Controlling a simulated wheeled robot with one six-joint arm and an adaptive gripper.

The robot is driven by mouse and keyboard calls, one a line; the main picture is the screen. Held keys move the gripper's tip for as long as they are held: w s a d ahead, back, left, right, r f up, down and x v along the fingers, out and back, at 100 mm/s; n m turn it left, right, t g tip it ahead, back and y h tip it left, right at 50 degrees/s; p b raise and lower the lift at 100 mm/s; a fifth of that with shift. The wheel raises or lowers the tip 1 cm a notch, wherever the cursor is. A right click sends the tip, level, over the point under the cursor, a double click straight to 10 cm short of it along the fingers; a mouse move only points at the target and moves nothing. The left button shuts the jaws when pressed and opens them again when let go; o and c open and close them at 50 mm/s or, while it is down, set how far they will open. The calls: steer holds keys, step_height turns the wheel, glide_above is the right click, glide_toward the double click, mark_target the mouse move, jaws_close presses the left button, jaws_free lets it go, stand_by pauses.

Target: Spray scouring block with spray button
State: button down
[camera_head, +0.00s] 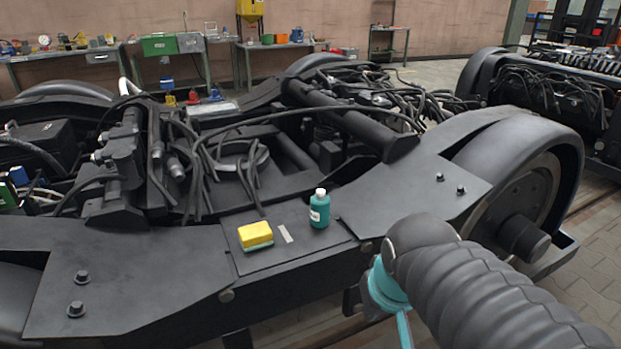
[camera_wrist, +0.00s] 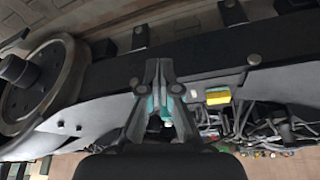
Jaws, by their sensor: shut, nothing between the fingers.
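The scouring block (camera_head: 255,236) is yellow with a darker green layer below. It lies flat on the dark bogie plate, left of a teal bottle (camera_head: 319,210) with a white top, which stands upright. The white top (camera_head: 320,192) seems to be the spray button. In the wrist view, which is turned over, the block (camera_wrist: 218,97) shows right of my gripper (camera_wrist: 158,66). My gripper is shut and empty, its fingers together. They partly cover the teal bottle (camera_wrist: 167,109) behind them. In the head view my arm is at lower right and the fingers are not visible.
A small pale strip (camera_head: 285,234) lies on the plate between block and bottle. Cables and beams of the bogie (camera_head: 240,150) fill the area behind. A large wheel (camera_head: 515,205) stands at right. Workbenches with tools (camera_head: 175,46) line the back wall.

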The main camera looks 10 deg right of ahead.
steer(key=w+r+m+t+y, duration=0.1)
steer(key=w+m, duration=0.1)
steer(key=w, duration=1.5)
steer(key=w+r+m+y, duration=0.1)
steer(key=w+m+y, duration=0.1)
steer(key=w, duration=1.4)
step_height(320, 180, up, 7)
steer(key=t, duration=0.3)
glide_above(322, 191)
steer(key=shift+s+r, duration=0.1)
step_height(322, 191, down, 9)
steer(key=b, duration=0.6)
steer(key=shift+b, duration=0.3)
steer(key=shift+f+b, duration=0.35)
steer(key=shift+b, duration=0.15)
